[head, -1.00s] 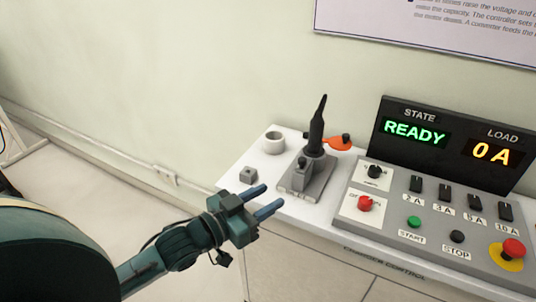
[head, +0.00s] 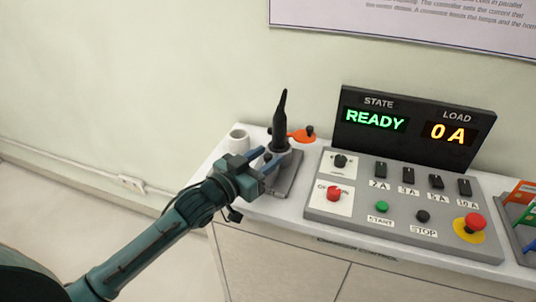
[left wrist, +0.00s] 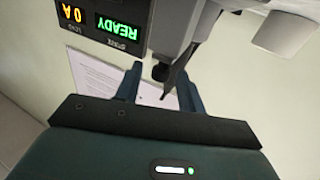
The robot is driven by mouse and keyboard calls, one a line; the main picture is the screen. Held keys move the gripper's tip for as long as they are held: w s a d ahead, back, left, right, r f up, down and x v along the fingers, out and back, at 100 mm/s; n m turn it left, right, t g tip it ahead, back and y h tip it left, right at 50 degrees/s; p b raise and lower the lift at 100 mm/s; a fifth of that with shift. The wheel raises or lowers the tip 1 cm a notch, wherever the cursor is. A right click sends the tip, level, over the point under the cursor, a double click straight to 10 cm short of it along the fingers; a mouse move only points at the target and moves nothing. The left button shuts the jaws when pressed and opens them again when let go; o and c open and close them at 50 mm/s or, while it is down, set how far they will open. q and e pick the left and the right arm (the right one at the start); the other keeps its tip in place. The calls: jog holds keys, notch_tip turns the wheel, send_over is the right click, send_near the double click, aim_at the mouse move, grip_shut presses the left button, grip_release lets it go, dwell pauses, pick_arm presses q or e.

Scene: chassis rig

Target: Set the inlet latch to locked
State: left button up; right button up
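The inlet fixture is a grey block on a grey base plate (head: 283,187) with a tall black pointed handle (head: 281,120) standing up from it. My left gripper (head: 271,158) is at the near left of this fixture and hides its front part, where the latch may be. In the left wrist view my left gripper (left wrist: 160,70) is open, its two fingers apart. A small dark round knob (left wrist: 160,72) and the black pointed handle (left wrist: 176,78) appear between the fingers. I cannot tell whether a finger touches them. The latch's setting is not readable. My right gripper is out of view.
A white cup (head: 238,142) stands behind my left gripper. An orange piece with a dark knob (head: 302,135) lies behind the fixture. A control panel (head: 398,222) with switches and buttons is to the right, its display (head: 413,128) reading READY and 0 A.

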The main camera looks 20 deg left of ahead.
pick_arm(q)
jog(key=shift+w+d, duration=0.3)
jog(key=shift+w, duration=0.35)
jog(key=shift+c, duration=0.3)
grip_shut()
